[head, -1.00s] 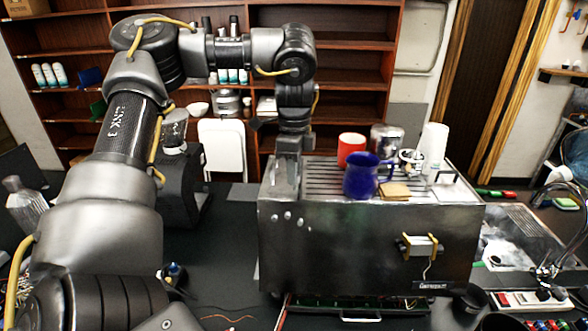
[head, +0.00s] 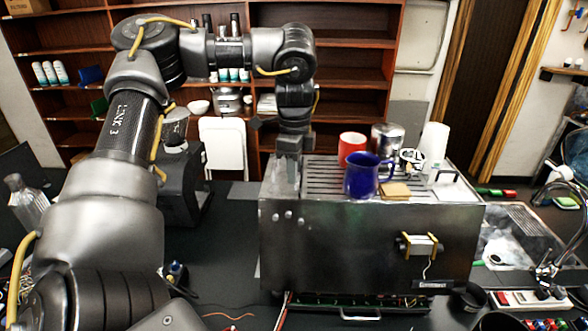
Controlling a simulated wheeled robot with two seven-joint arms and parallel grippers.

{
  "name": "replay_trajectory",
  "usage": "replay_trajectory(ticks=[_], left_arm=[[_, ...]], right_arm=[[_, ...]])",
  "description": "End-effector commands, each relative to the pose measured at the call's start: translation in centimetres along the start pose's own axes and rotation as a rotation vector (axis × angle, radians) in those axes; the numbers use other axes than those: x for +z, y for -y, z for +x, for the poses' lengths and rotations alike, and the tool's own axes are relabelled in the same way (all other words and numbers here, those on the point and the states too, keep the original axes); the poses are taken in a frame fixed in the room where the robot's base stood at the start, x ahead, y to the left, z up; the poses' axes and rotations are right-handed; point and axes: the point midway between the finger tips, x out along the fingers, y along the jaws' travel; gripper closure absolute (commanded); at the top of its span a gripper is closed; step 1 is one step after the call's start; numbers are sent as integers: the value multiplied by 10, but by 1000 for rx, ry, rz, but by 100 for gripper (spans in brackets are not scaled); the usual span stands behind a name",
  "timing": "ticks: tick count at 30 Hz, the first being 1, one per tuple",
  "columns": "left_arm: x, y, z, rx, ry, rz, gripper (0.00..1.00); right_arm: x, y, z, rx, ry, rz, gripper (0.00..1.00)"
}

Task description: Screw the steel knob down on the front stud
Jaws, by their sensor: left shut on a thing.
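My left gripper (head: 288,178) points straight down at the left end of the top of the steel brewer (head: 365,240). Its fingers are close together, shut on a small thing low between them. I take this to be the steel knob, but the fingers hide it. The front stud is hidden too, so I cannot tell how the knob sits on it. My right gripper is out of view.
On the brewer's slatted top stand a blue mug (head: 362,177), a red cup (head: 352,146), a steel canister (head: 387,141) and a white cup stack (head: 433,144). A dark grinder (head: 180,185) stands to the left. The dark counter (head: 225,250) before it is mostly clear.

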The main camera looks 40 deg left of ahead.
Motion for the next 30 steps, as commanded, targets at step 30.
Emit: replay_trajectory(ticks=[30], left_arm=[[-1, -2, 0, 0, 0, -695, 100]], right_arm=[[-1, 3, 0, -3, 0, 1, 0]])
